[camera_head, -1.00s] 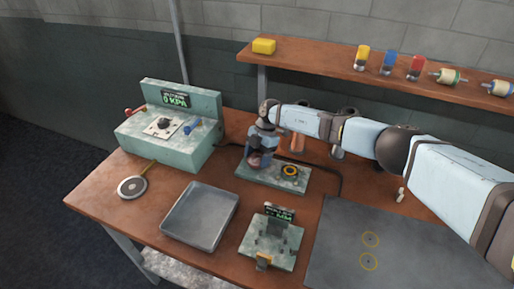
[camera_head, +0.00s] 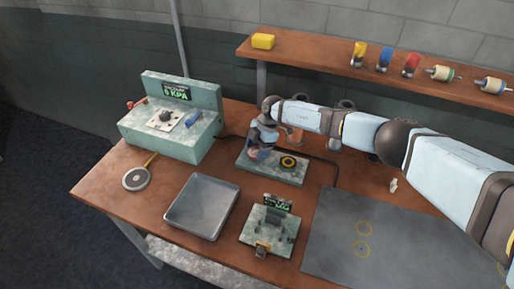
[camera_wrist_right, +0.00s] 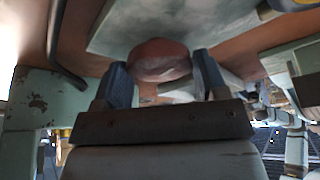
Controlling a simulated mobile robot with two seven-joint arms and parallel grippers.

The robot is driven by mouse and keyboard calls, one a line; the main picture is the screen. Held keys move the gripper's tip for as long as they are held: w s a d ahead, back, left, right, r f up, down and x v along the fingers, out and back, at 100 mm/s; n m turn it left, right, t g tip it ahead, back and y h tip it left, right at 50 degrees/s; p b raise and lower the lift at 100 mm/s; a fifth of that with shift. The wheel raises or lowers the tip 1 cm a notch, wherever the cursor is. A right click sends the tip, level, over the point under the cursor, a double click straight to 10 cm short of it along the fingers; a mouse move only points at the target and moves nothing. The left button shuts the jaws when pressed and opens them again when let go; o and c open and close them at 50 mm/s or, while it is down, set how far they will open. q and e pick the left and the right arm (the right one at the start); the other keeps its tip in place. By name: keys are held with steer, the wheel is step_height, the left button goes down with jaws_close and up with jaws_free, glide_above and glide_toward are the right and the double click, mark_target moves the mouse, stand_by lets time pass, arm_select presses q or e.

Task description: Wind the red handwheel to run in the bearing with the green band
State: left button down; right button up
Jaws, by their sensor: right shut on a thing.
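My right gripper (camera_head: 257,149) reaches down at the left end of a grey-green base plate (camera_head: 262,175) on the bench. In the right wrist view its two blue-grey fingers (camera_wrist_right: 160,75) are shut on the red handwheel (camera_wrist_right: 158,58), a rounded dull red piece between them. In the head view only a little of the handwheel shows under the gripper. A pale cylinder with a green band (camera_head: 441,73) lies on the shelf; I cannot tell if it is the task's bearing. No green band shows at the base plate. My left gripper is out of view.
A yellow and black ring (camera_head: 288,162) sits on the plate's right part. Around it are a control box (camera_head: 165,145), a grey tray (camera_head: 200,232), a small fixture with a display (camera_head: 270,228) and a dark mat (camera_head: 345,270). The shelf (camera_head: 320,62) stands behind my right arm.

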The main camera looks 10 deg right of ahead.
mark_target(257, 150)
steer(key=o, duration=0.9)
steer(key=shift+o, duration=0.2)
step_height(257, 150, up, 20)
steer(key=b, duration=0.1)
steer(key=shift+b, duration=0.35)
